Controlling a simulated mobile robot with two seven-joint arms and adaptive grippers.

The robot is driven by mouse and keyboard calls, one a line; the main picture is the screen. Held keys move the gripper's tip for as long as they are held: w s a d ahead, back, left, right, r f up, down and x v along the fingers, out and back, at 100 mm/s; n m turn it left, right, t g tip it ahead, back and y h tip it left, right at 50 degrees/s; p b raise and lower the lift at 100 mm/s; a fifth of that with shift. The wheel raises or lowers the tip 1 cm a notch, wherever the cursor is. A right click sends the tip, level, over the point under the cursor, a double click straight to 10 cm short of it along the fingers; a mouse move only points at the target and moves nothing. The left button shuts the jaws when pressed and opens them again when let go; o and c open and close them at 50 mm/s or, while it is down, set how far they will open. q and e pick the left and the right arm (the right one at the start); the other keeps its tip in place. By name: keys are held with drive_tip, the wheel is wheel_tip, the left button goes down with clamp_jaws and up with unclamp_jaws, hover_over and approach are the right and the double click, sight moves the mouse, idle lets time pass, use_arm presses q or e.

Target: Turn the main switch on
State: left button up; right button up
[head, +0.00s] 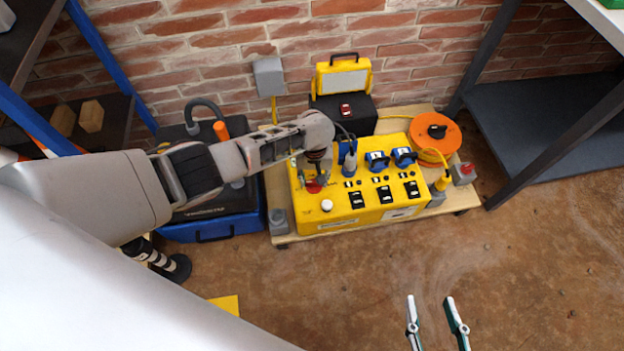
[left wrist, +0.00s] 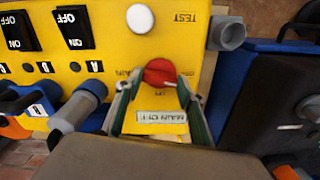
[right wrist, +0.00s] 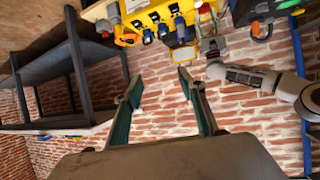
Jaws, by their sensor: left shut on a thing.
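The yellow power box (head: 335,210) stands on a low wooden pallet by the brick wall. Its main switch, a red round knob, is at the box's left end (head: 313,187) and shows in the left wrist view (left wrist: 159,72). My left gripper (left wrist: 160,88) has its fingers on both sides of the red knob and is shut on it. The fingers and arm partly hide the knob in the head view. My right gripper (head: 437,302) is open and empty above the floor.
Blue plugs (head: 377,160) and black rocker switches (head: 386,194) sit on the box. An orange cable reel (head: 437,137) and a yellow work lamp (head: 343,78) stand behind. A black and blue case (head: 205,232) lies left.

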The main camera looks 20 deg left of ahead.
use_arm(q)
drive_tip(key=m, duration=0.2)
drive_tip(key=shift+s+d+m+p, duration=0.1)
drive_tip(key=shift+d+m+p, duration=0.05)
drive_tip(key=shift+m+p, duration=0.2)
drive_tip(key=shift+f+m, duration=0.1)
drive_tip(key=shift+m, duration=0.75)
drive_tip(key=m, duration=0.6)
drive_tip(key=shift+s, duration=0.1)
drive_tip(key=m, duration=0.4)
drive_tip(key=shift+m, duration=0.5)
use_arm(e)
drive_tip(key=shift+s+d+f, duration=0.4)
drive_tip(key=shift+f, duration=0.15)
use_arm(q)
drive_tip(key=o, duration=1.1)
drive_tip(key=shift+o, duration=0.2)
